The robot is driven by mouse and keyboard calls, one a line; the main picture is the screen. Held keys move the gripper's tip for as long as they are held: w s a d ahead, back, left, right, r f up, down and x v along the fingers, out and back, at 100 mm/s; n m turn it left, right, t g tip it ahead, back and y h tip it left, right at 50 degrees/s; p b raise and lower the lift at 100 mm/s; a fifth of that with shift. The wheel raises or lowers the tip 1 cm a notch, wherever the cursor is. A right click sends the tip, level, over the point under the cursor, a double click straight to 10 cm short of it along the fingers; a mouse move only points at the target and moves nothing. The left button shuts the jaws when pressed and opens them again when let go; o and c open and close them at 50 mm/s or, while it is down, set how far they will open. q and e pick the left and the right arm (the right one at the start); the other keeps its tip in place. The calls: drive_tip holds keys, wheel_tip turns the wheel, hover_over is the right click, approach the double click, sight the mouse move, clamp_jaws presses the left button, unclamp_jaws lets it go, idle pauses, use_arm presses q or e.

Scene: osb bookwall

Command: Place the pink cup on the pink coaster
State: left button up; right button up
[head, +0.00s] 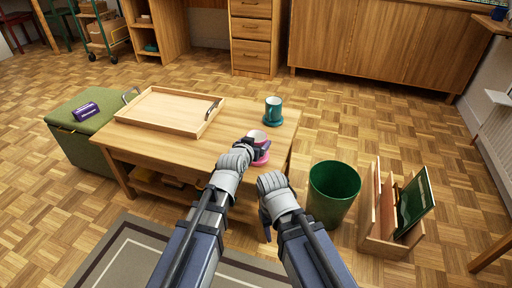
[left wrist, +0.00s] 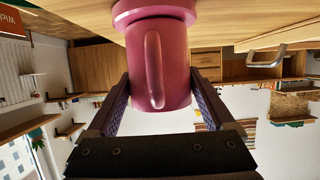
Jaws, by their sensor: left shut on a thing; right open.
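The pink cup (head: 257,135) is upright at the front right of the low wooden table. My left gripper (head: 258,147) is shut on it, and the left wrist view shows the cup (left wrist: 160,65) between the two fingers, its handle towards the camera. The pink coaster (head: 261,159) lies on the table under the cup, partly hidden by my gripper. In the left wrist view, which is upside down, the cup's base meets the coaster (left wrist: 155,10) with no visible gap. My right gripper (head: 266,224) is open and empty, low in front of the table.
A teal cup (head: 273,106) stands on a teal coaster (head: 275,121) behind the pink cup. A wooden tray (head: 162,128) fills the table's left part. A green bin (head: 333,194) and a wooden rack (head: 382,241) stand on the floor at the right.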

use_arm(q)
drive_tip(key=shift+r, duration=0.1)
drive_tip(key=shift+f, duration=0.25)
drive_tip(key=o, duration=1.4)
drive_tip(key=shift+c, duration=0.2)
drive_tip(key=shift+r, duration=0.15)
